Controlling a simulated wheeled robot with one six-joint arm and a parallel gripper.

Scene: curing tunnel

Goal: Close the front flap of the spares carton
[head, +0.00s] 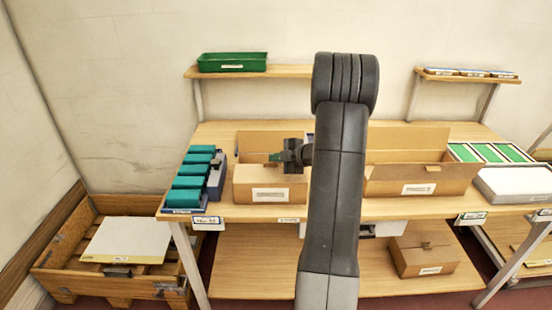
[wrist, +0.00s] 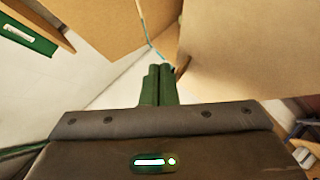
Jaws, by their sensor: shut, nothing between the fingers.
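An open carton (head: 243,190) with a white label on its front stands on the table left of my arm. A tall cardboard panel rises at its back. I cannot read the label, so I cannot confirm that this is the spares carton. My gripper (head: 272,157) is over this carton, its fingers pointing left, just above the front wall's top edge. The green fingers (wrist: 158,85) are together and empty in the wrist view, with large cardboard panels (wrist: 245,45) close by. I cannot tell whether they touch cardboard. The front flap is not clearly distinguishable.
A larger open carton (head: 380,182) stands right of my arm. A blue rack (head: 214,180) with teal blocks is close on the left. A green tray (head: 232,56) sits on the upper shelf. A closed carton (head: 423,257) is on the lower shelf.

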